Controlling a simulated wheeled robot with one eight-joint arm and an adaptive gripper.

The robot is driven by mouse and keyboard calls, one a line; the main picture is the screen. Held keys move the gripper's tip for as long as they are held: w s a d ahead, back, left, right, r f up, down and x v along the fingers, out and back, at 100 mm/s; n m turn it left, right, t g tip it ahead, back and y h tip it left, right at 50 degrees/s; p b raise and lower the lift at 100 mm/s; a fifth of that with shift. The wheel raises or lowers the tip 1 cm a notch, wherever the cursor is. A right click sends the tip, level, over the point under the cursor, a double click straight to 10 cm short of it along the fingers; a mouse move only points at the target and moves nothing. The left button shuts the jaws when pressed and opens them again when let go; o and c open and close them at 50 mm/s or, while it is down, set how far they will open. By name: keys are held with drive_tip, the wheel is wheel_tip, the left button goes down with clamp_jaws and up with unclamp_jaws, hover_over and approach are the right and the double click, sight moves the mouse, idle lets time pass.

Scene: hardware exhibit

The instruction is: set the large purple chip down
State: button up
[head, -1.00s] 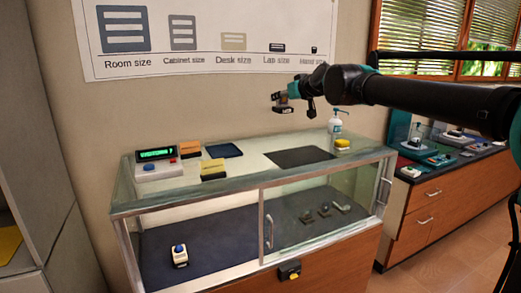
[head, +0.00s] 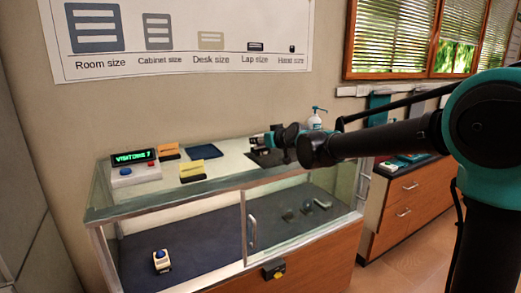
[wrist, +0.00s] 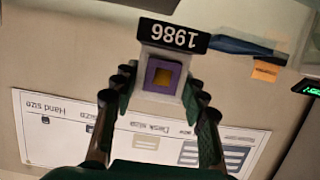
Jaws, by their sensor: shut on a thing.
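The large purple chip (wrist: 162,77) is a purple square with a gold centre, set in a pale grey body with a black "1986" label. My gripper (wrist: 160,85) is shut on this body, one finger on each side, in the wrist view. In the head view my gripper (head: 262,143) is over the right part of the display case top, at the dark mat (head: 268,160), which it partly hides. The chip is small and hard to make out there. I cannot tell whether its piece touches the mat.
On the glass case (head: 215,187) stand a visitor counter (head: 135,168), orange and yellow blocks (head: 192,171) and a dark blue tray (head: 205,151), left of my gripper. A pump bottle (head: 315,120) stands behind my arm. Size chart (head: 180,40) hangs on the wall.

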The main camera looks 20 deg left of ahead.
sight(261, 148)
drive_tip(key=shift+f, duration=1.8)
drive_tip(key=shift+f, duration=0.15)
drive_tip(key=o, duration=1.2)
drive_tip(key=shift+s+d+r, duration=0.15)
drive_tip(key=shift+r, duration=0.05)
drive_tip(key=v, duration=1.1)
drive_tip(key=shift+s+d+r, duration=0.1)
drive_tip(key=shift+s+d, duration=0.05)
drive_tip(key=shift+s, duration=0.05)
